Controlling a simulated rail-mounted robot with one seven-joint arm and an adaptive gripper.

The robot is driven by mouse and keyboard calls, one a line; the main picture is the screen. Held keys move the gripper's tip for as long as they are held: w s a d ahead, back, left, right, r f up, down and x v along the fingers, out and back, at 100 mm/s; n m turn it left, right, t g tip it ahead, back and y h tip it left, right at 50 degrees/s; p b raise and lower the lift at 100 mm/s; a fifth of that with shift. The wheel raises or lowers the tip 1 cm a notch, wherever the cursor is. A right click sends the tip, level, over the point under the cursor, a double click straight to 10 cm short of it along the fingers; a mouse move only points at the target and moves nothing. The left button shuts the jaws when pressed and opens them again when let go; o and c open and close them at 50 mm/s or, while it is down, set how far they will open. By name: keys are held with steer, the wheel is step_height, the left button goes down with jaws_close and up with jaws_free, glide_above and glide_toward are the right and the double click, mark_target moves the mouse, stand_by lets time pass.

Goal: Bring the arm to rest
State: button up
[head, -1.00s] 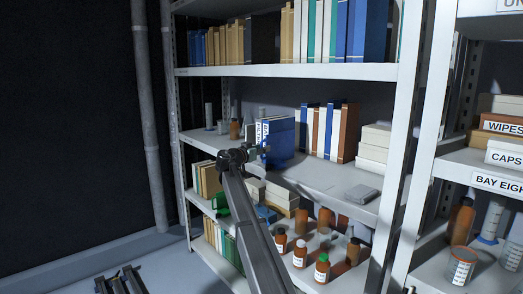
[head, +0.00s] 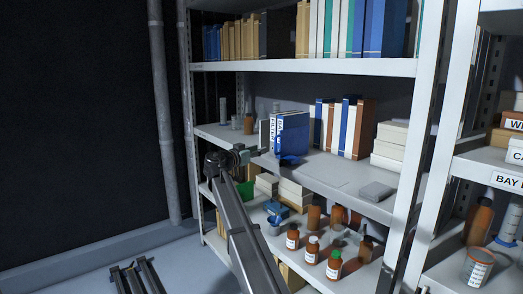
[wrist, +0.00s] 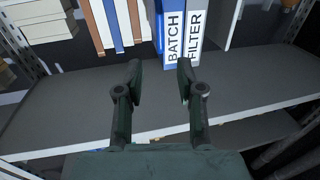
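My gripper (wrist: 159,80) is open and empty in the wrist view, its two dark fingers apart in front of a shelf. Blue and white binders marked BATCH (wrist: 172,38) and FILTER (wrist: 194,38) stand upright just beyond the fingertips in that view. In the head view my gripper (head: 250,152) is small and dark at the end of my arm, left of the blue binder (head: 292,133). My arm reaches up from the bottom edge toward the middle shelf. Its fingers are too small to read there.
The middle shelf (head: 335,172) has bare room right of the binder, with a grey flat box (head: 376,191) near its front edge. Brown bottles (head: 334,264) stand on the shelf below. A shelf upright (head: 420,150) is at right. A pipe (head: 164,110) runs up the dark wall.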

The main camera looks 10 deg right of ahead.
stand_by(0.4)
steer(key=s+f+n+g+y, duration=0.2)
steer(key=s+f+n, duration=0.15)
steer(key=f, duration=0.75)
steer(key=s+d+f+n+g+y, duration=0.15)
steer(key=s+f, duration=0.25)
steer(key=f, duration=0.6)
steer(key=s+f+n+g+y, duration=0.1)
steer(key=s+f+n+y, duration=0.2)
steer(key=f, duration=0.8)
steer(key=s+d+f+n+g+y+p, duration=0.25)
steer(key=s+f+g, duration=0.25)
steer(key=s+f, duration=1.55)
steer(key=s+f+g+y+p, duration=0.1)
steer(key=s+f+g, duration=0.1)
steer(key=s+f, duration=0.7)
steer(key=s+f+g+y+p, duration=0.15)
steer(key=s+f, duration=0.45)
steer(key=s, duration=0.7)
steer(key=s+d+f+g+y, duration=0.1)
steer(key=s+g, duration=0.2)
steer(key=s, duration=1.1)
steer(key=s+d+f+g+y+p, duration=0.1)
steer(key=s+f+g, duration=0.1)
steer(key=s, duration=1.1)
steer(key=shift+s+f+m+g+p, duration=0.2)
steer(key=shift+s+m+g+p, duration=0.15)
steer(key=shift+m+g, duration=0.1)
steer(key=shift+d, duration=0.1)
